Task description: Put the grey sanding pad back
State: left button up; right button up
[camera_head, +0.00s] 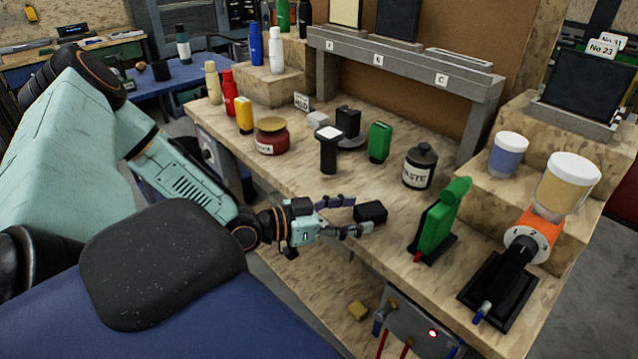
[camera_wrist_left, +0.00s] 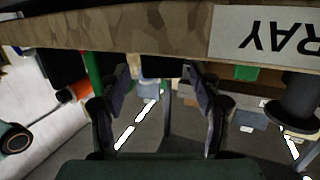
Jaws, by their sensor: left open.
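I cannot pick out a plainly grey sanding pad for certain. A dark block (camera_head: 370,212), black or very dark grey, sits at the bench's front edge. My left gripper (camera_head: 355,214) is open, its fingers reaching toward the block and close about its near side; contact cannot be told. In the left wrist view the two fingers (camera_wrist_left: 164,82) stand apart, with a dark shape at the bench edge between their tips. A small light grey block (camera_head: 317,119) lies farther back, beside a small sign. My right gripper is out of view.
A lettered rack (camera_head: 400,70) stands at the back of the bench. A black stand (camera_head: 329,150), a dark red pot (camera_head: 271,136), a waste can (camera_head: 419,167) and a green dispenser (camera_head: 438,222) stand around the gripper.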

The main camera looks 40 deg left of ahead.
pick_arm(q)
jog(key=shift+p+v, duration=0.8)
jog(key=shift+v, duration=0.05)
jog(key=p+v, duration=0.4)
jog(key=v, duration=0.1)
jog(key=shift+s, duration=0.25)
jog(key=shift+a, duration=0.1)
